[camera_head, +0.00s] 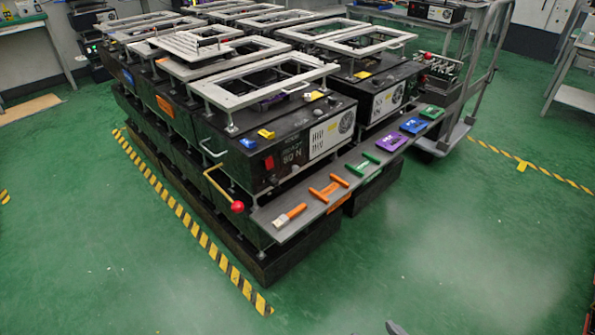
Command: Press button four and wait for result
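A black lever fixture (290,120) marked "80 N" stands at the front of a block of similar units. Its front has a red switch (269,163) and a white panel with a fan. I cannot make out a button numbered four. A small dark grey piece (396,328) at the bottom edge may be a tip of my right gripper; its opening does not show. My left gripper is not in view.
A grey shelf (285,227) along the front holds several coloured tools, orange, green, purple and blue. A grey trolley (447,135) stands at the right. Yellow-black tape (195,228) runs along the left. The green floor in front is clear.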

